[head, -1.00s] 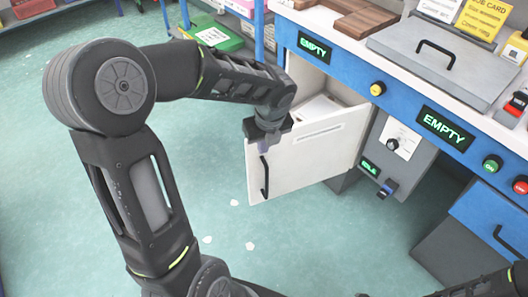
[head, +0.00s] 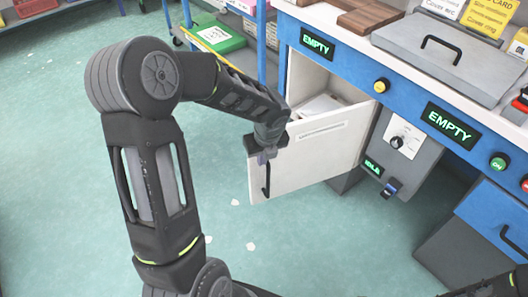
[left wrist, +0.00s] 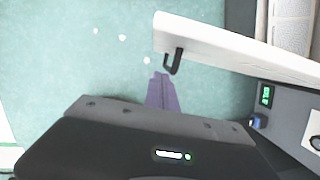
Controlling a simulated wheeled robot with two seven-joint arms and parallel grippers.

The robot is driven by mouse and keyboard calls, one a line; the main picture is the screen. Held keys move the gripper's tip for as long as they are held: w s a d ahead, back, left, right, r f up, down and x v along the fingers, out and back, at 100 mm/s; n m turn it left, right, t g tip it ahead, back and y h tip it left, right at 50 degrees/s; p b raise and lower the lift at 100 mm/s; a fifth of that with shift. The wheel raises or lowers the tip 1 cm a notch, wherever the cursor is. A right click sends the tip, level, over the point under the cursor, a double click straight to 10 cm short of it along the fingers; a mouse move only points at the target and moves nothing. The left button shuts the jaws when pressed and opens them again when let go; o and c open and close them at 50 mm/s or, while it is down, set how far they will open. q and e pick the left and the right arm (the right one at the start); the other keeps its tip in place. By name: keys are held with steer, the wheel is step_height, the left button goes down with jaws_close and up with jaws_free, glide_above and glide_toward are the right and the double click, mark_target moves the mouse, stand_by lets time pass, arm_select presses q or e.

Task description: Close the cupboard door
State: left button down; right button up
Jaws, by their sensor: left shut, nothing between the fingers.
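The white cupboard door (head: 318,160) stands open in the head view, swung out from the blue workbench, with a black bar handle (head: 266,178) near its free edge. White contents show in the cupboard (head: 312,90) behind it. My left gripper (head: 262,157) is shut and empty at the upper free corner of the door, on its outer side; I cannot tell whether it touches. In the left wrist view the shut purple-grey fingers (left wrist: 162,92) point toward the floor beside the door (left wrist: 235,48) and its handle (left wrist: 173,62). My right gripper is not clearly seen; only a bit of my right arm shows at the bottom right.
The blue workbench (head: 400,100) carries EMPTY displays, buttons and a grey lidded box (head: 445,50). A grey control unit (head: 395,140) sits right of the cupboard. A blue rack (head: 268,45) with a green case (head: 218,38) stands behind. The floor in front is clear except small white scraps.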

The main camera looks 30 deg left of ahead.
arm_select(q)
steer(key=w+a, duration=0.2)
steer(key=a, duration=0.1)
steer(key=shift+w+a+f, duration=0.15)
steer(key=shift+a+f, duration=0.05)
steer(key=shift+p, duration=0.35)
